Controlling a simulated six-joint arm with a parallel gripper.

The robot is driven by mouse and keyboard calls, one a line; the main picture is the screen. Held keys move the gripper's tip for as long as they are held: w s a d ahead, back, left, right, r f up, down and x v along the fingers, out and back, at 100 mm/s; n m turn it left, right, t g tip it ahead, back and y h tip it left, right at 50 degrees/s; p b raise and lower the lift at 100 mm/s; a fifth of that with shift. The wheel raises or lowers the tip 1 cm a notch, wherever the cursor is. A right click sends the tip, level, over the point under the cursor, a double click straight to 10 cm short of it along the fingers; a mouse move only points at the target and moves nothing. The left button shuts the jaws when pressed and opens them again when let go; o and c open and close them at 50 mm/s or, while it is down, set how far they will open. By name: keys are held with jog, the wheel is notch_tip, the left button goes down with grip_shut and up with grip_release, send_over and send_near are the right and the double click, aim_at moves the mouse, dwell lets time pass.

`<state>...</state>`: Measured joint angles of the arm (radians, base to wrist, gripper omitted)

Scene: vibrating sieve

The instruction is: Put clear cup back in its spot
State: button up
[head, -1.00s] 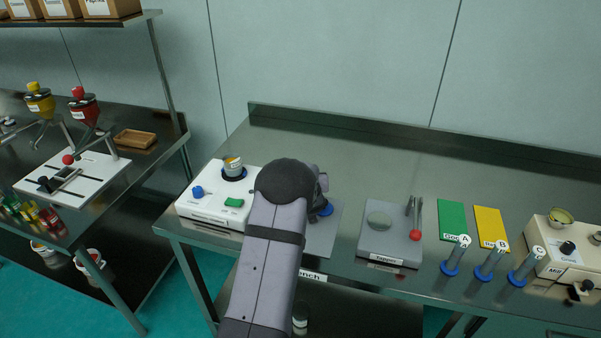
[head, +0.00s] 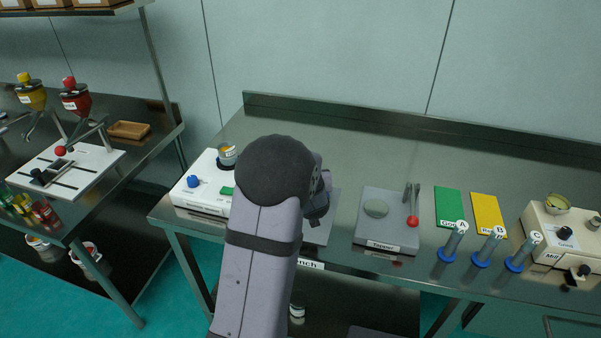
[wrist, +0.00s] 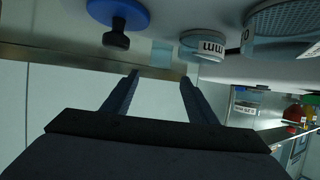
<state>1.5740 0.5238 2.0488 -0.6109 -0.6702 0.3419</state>
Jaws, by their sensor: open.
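I cannot pick out the clear cup with certainty in the head view. In the wrist view, a small round piece with a white "mm" label (wrist: 205,46) sits just beyond my fingertips, and a pale bluish see-through patch (wrist: 162,52) shows beside it. I cannot tell whether this patch is the cup. My gripper (wrist: 160,76) is open, with nothing visibly held between its fingers. In the head view my arm hides most of the gripper and the grey mat (head: 320,232) below it.
A blue disc with a black knob (wrist: 118,20) and a mesh sieve (wrist: 284,22) are close to my fingers. A white machine (head: 202,193) stands left of my arm. The tapper (head: 388,225) and upright tubes (head: 453,243) stand to the right. The back of the bench is clear.

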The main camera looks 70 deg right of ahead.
jog(key=shift+v, duration=1.1)
